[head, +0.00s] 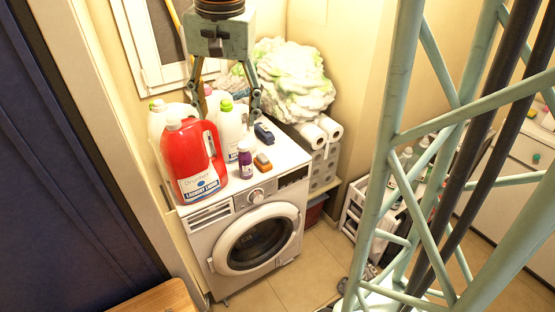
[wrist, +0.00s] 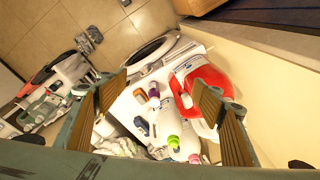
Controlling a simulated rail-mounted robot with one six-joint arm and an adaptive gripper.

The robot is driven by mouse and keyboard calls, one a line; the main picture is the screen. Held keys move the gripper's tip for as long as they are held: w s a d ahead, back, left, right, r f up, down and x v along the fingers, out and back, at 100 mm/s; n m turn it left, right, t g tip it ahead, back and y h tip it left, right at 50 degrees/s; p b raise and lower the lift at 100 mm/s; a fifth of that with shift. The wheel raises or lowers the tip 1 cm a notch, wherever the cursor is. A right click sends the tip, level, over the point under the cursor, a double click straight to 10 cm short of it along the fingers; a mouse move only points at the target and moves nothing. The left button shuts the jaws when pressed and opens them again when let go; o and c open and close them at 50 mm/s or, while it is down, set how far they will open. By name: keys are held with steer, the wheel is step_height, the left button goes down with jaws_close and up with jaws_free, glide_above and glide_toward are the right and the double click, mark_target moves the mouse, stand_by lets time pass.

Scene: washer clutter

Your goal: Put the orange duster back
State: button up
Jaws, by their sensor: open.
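A small orange and dark block-like item, which looks like the orange duster (head: 262,162), lies on top of the white washing machine (head: 289,208) near its front edge. It also shows in the wrist view (wrist: 140,88), between my fingers. A purple bottle (head: 245,161) stands close to its left. A dark blue item (head: 264,133) of similar shape lies behind it. My gripper (head: 224,112) is open and empty, pointing down above the machine top, behind and above the orange item. Its two fingers spread around the white bottle in the head view.
A large red detergent jug (head: 190,155) stands at the machine's left front, with white bottles (head: 231,125) behind it. Crumpled white-green cloth (head: 293,78) and paper rolls (head: 328,127) are at the back right. The floor (head: 300,275) in front is mostly clear.

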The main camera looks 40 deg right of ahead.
steer(key=s+a+r+n, duration=0.1)
steer(key=s+a+n, duration=0.2)
steer(key=s, duration=0.6)
steer(key=s+a+r+n+t, duration=0.1)
steer(key=s+a+r+n, duration=0.1)
steer(key=s+a, duration=0.3)
steer(key=s+a+r+n+t, duration=0.1)
steer(key=s+a+n, duration=0.3)
steer(key=s, duration=0.8)
steer(key=shift+s+r+n, duration=0.3)
steer(key=shift+s, duration=0.05)
steer(key=shift+f+b, duration=1.35)
steer(key=shift+b, duration=0.1)
